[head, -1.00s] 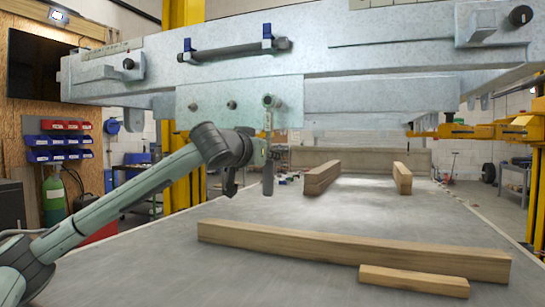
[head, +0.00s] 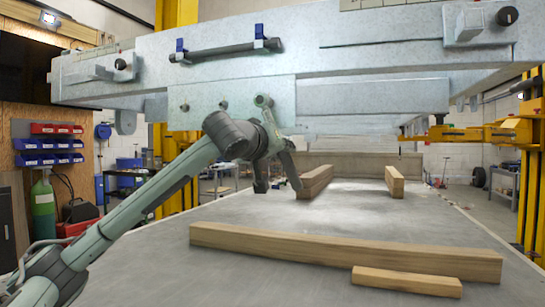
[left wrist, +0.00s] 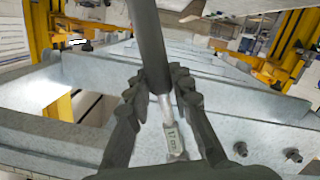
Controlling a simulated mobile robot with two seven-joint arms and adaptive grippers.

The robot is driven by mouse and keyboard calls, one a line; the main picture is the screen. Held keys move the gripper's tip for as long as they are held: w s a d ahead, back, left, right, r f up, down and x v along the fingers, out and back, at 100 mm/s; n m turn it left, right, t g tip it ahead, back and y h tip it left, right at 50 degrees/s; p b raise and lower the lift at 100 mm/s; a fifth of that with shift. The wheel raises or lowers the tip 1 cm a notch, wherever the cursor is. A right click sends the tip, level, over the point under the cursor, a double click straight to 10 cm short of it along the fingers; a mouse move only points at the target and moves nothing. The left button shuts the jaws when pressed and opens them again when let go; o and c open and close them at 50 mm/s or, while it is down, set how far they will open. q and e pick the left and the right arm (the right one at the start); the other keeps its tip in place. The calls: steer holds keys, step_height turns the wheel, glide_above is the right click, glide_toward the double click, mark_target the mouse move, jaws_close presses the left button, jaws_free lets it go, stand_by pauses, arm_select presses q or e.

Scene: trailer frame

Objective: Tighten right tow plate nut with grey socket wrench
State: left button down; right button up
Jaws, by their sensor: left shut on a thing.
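The grey socket wrench (head: 264,101) has its head against the right end of the tow plate (head: 205,93), over the right nut, which it hides. Its handle slants down and to the right. My left gripper (head: 277,145) is shut on the wrench below its head. In the left wrist view the gripper's fingers (left wrist: 154,84) close around the wrench (left wrist: 174,136), with a pale end marked in mm and a dark handle. Two other tow plate nuts show bare, the left one (head: 184,107) and the middle one (head: 224,105). My right gripper is not in view.
The galvanised trailer frame (head: 380,50) spans overhead, with a dark bar handle (head: 226,50) above the plate. Wooden beams (head: 340,252) lie on the grey table (head: 170,262) below. Yellow lift posts (head: 178,170) stand behind. Space below the wrench is open.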

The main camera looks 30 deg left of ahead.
arm_select(q)
steer(key=d+n, duration=0.1)
steer(key=d+r+n, duration=0.2)
steer(key=shift+w+d+r+h, duration=0.15)
steer(key=shift+w+r+h, duration=0.05)
steer(key=shift+w+h, duration=0.2)
steer(key=d+r+n, duration=0.1)
steer(key=r+n, duration=0.1)
steer(key=d+r+n, duration=0.1)
steer(key=shift+w+d+r+n+t, duration=0.1)
steer(key=shift+w+d+n+t, duration=0.2)
steer(key=shift+t, duration=0.1)
steer(key=shift+s+a+f+m, duration=0.2)
steer(key=shift+a+f+m, duration=0.35)
steer(key=shift+f+m, duration=0.3)
